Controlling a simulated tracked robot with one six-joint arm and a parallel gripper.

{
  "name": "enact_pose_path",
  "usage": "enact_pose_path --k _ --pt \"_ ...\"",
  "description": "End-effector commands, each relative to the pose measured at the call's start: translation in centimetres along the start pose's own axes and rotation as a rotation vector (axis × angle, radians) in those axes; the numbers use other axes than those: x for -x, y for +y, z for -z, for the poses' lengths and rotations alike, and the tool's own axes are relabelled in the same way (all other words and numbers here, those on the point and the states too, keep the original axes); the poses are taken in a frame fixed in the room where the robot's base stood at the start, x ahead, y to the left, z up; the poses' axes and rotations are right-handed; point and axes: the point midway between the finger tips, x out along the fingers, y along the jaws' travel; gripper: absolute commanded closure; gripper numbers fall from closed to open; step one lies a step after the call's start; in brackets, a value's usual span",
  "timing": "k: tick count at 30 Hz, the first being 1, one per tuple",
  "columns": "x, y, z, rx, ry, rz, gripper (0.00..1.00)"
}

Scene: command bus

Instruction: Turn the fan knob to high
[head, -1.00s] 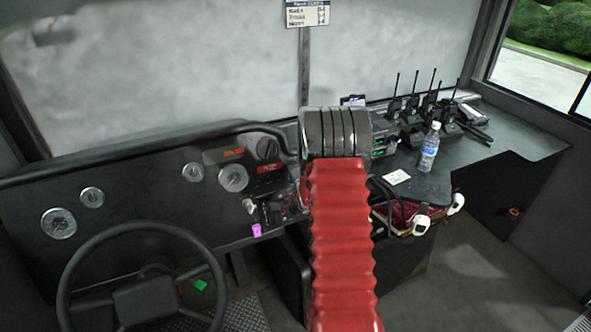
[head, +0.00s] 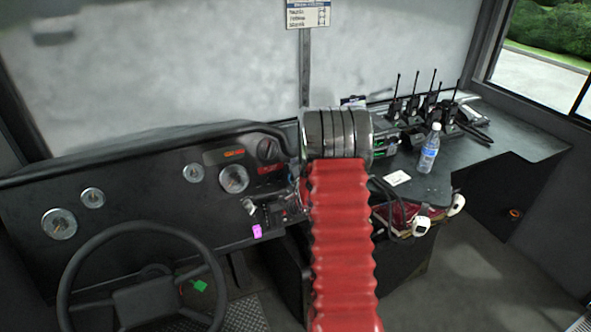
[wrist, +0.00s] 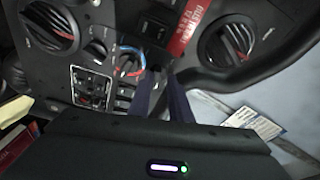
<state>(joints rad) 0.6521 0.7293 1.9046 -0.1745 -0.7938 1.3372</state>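In the wrist view my gripper (wrist: 163,75) reaches toward the dash. Just left of the fingertips is a round knob with a blue and red arc (wrist: 129,62). A smaller dark knob (wrist: 96,48) sits further left on the same panel. I cannot tell from the markings which is the fan knob or how it is set. The fingers look apart from both knobs. In the head view my red arm and its black end hide the gripper and part of the dash (head: 130,195).
Round air vents (wrist: 50,28) and (wrist: 230,45) flank the panel in the wrist view, with a red tag (wrist: 190,28) beside the right one. In the head view a water bottle (head: 430,150) and several radios (head: 415,108) stand on the right counter. The steering wheel (head: 140,235) is at left.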

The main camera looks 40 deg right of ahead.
Motion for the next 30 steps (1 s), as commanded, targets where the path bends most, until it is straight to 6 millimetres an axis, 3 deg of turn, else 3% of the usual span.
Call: enact_pose_path --k 17,30 --pt "0.7 0.7 -0.1 -0.001 -0.002 -0.014 0.73" --pt "6.4 0.3 0.0 -0.001 0.000 -0.007 0.73"
